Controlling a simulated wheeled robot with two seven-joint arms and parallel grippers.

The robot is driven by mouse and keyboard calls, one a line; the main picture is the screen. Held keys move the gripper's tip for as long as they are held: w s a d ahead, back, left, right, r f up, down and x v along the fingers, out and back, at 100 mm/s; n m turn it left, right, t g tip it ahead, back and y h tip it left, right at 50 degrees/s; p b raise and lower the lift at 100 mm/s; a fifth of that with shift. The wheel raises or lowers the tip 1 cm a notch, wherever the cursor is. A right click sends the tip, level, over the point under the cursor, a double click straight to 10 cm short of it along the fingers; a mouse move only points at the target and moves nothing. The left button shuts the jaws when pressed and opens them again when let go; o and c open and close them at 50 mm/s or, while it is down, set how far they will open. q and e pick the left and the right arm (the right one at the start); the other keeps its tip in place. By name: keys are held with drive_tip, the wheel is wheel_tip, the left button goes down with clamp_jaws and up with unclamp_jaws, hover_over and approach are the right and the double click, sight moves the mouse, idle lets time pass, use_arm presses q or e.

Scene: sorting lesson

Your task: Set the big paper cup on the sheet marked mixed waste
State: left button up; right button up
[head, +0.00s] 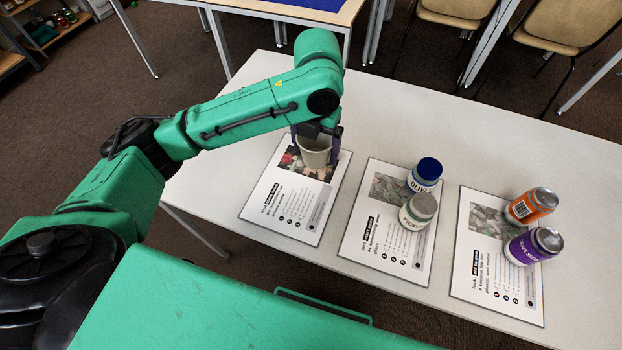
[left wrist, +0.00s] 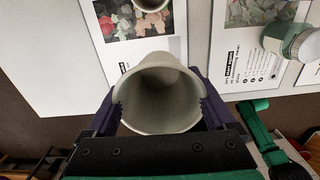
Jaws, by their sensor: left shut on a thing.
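My left gripper (head: 316,146) is shut on a pale paper cup (head: 314,156), one finger on each side. In the head view the cup appears in front of the picture on the left sheet (head: 268,206); its height above the table is unclear. In the left wrist view I look into the open mouth of the held cup (left wrist: 160,95) between the fingers (left wrist: 160,112). Another pale cup (left wrist: 152,4), cut off by the frame's top, stands on the sheet (left wrist: 173,45) beyond. The sheet's heading is too small to read for sure. My right gripper is out of view.
The middle sheet (head: 349,243) bears a blue-lidded jar (head: 424,175) and a grey-lidded jar (head: 417,212). The right sheet (head: 468,280) bears an orange can (head: 530,206) and a purple can (head: 533,246). The white table (head: 400,120) is clear behind the sheets.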

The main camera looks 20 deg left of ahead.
sight(313, 187)
use_arm(q)
wheel_tip(313, 187, down, 13)
drive_tip(key=shift+a+r, duration=0.15)
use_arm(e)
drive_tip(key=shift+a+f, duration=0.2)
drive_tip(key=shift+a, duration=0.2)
use_arm(q)
drive_tip(key=o, duration=1)
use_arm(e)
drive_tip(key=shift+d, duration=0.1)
use_arm(q)
drive_tip(key=shift+r, duration=0.35)
wheel_tip(313, 187, up, 12)
drive_tip(key=shift+f, duration=0.25)
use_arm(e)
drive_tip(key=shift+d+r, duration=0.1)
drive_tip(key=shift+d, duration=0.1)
